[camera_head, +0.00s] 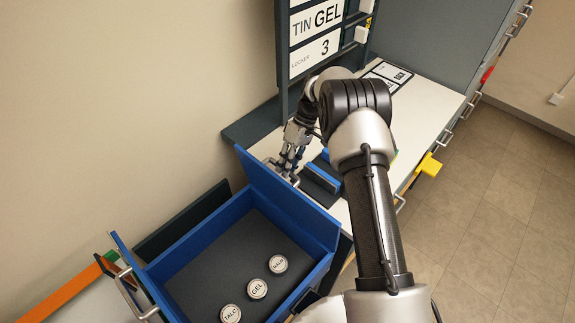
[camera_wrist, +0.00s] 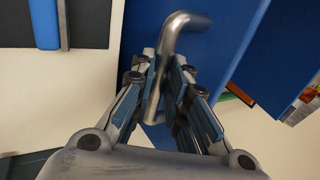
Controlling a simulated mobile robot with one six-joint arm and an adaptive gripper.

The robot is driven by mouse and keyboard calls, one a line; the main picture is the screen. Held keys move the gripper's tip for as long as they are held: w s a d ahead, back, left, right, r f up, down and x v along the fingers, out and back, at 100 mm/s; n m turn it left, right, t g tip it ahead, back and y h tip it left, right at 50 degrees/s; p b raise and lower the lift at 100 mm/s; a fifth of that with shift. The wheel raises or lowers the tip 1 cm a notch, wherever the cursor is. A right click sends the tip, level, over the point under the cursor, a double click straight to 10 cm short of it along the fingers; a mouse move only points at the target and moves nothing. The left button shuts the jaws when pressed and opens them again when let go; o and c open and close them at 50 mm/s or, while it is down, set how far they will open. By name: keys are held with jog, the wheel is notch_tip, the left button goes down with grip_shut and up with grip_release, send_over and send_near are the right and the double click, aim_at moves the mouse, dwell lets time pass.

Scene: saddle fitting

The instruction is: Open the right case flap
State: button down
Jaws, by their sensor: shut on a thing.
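The blue case (camera_head: 170,270) is open at the top in the head view, with a dark floor inside. Its right flap (camera_head: 288,200) stands raised along the case's right side; its blue face also shows in the wrist view (camera_wrist: 235,25). A bent metal handle (camera_wrist: 183,24) is on this flap. My gripper (camera_head: 288,172) is on the outer side of the right flap. In the wrist view, my gripper (camera_wrist: 168,95) is shut on the handle's bar between its fingers. The flap's hinge line is partly hidden.
Tins labelled TALC (camera_head: 230,314), GEL (camera_head: 257,289) and BALM (camera_head: 278,264) sit inside the case. The left flap (camera_head: 140,280) with its metal handle is raised. A sign board (camera_head: 315,45) reading TIN GEL, LOCKER 3 stands behind my arm. A blue-topped block (camera_head: 320,178) is beside my gripper.

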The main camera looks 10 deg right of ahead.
jog(key=shift+s+f, duration=0.3)
jog(key=shift+f, duration=0.25)
jog(key=c, duration=1.9)
grip_release()
jog(key=shift+w, duration=0.1)
jog(key=o, duration=0.3)
jog(key=shift+w+r, duration=0.1)
jog(key=shift+r, duration=0.1)
jog(key=shift+o, duration=0.2)
jog(key=v, duration=1.2)
jog(key=shift+w, duration=0.2)
